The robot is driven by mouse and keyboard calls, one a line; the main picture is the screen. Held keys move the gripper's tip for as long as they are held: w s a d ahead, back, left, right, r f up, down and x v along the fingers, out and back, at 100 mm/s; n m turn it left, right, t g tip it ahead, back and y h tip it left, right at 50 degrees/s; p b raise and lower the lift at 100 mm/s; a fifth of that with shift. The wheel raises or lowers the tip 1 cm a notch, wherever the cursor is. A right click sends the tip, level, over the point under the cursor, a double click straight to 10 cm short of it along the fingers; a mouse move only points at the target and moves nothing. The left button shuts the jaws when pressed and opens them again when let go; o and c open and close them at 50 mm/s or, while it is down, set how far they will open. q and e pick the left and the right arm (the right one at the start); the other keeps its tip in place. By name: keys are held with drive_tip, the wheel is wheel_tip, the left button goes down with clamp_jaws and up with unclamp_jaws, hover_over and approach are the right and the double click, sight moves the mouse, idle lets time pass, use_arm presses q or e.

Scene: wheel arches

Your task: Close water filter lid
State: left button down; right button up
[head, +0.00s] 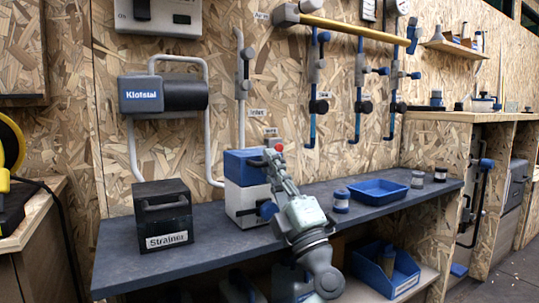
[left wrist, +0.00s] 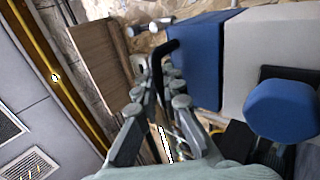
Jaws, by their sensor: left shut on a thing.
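The water filter is a white box (head: 245,203) with a blue lid (head: 242,166) on top and a blue knob (head: 268,209) low on its right side. In the left wrist view the blue lid (left wrist: 197,62) meets the white body (left wrist: 262,45), with no clear gap between them. My left gripper (head: 272,160) is at the lid's right front edge. In the left wrist view its fingers (left wrist: 160,72) are shut around a black handle (left wrist: 157,66) that sticks out from the lid. The lid's far side is hidden. My right gripper is not in view.
A dark Strainer box (head: 163,215) stands left on the grey bench (head: 200,259). Right of my arm are a small jar (head: 341,201), a blue tray (head: 377,191) and more jars. Pipes and valves line the wall behind. A blue bin (head: 388,270) sits below.

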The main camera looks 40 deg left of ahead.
use_arm(q)
drive_tip(key=shift+f, duration=0.35)
drive_tip(key=c, duration=1.9)
unclamp_jaws()
drive_tip(key=shift+d, duration=0.1)
drive_tip(key=v, duration=1.2)
